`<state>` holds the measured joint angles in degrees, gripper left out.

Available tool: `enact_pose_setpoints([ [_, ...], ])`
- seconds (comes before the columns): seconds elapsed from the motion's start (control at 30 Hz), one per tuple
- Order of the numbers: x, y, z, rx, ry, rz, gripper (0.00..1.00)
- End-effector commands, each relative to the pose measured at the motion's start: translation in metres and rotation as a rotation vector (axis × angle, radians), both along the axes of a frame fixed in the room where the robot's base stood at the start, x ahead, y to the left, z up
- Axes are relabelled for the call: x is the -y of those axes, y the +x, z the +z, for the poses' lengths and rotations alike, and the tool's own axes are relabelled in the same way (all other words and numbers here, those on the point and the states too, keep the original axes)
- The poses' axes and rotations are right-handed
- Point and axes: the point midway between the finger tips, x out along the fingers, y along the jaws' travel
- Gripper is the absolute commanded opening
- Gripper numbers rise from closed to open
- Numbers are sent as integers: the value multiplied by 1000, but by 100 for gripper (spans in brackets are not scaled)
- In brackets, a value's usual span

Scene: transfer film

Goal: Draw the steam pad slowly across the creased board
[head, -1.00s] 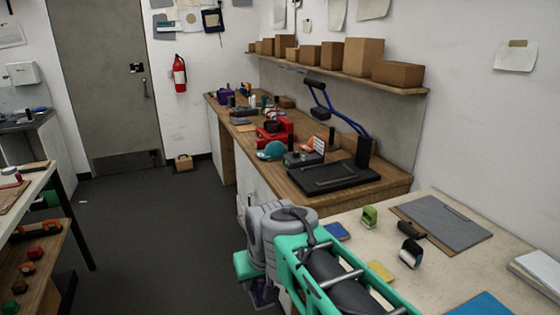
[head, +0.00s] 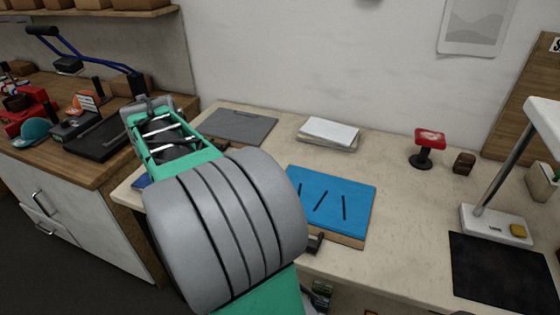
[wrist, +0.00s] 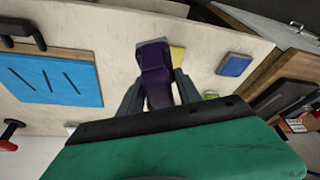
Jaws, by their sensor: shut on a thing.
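My gripper (wrist: 158,98) is shut on a purple tool with a grey end, apparently the steam pad (wrist: 154,62). In the wrist view it is over the pale table. A blue board (head: 357,197) with dark slanting lines, probably the creased board, lies on a brown backing near the table's front edge. It also shows at the left of the wrist view (wrist: 45,93), apart from the steam pad. In the head view my own arm hides my gripper and the steam pad. I cannot tell the pad's height above the table.
A dark clamp (head: 316,243) sits at the blue board's front edge. A grey sheet (head: 240,125) and white papers (head: 330,131) lie behind. A red-topped stand (head: 428,146) and a black mat (head: 500,270) are to the right. A blue block (wrist: 235,65) lies near my gripper.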

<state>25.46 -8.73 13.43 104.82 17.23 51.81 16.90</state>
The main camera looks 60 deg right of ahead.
Motion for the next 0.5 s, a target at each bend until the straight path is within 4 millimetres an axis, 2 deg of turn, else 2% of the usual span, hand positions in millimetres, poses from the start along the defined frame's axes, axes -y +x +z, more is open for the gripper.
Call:
enact_pose_setpoints([
  [0.03, 35, -13, -4, -5, 1, -131, 0],
  [0.1, 78, -35, -9, -6, -1, -310, 0],
  [0.17, 113, -57, -14, -6, -4, -463, 0],
  [0.2, 134, -73, -17, -6, -7, -562, 0],
  [0.33, 191, -128, -27, -5, -19, -851, 0],
  [0.4, 212, -154, -33, -4, -26, -975, 0],
  [0.5, 231, -182, -37, -2, -35, -1099, 0],
])
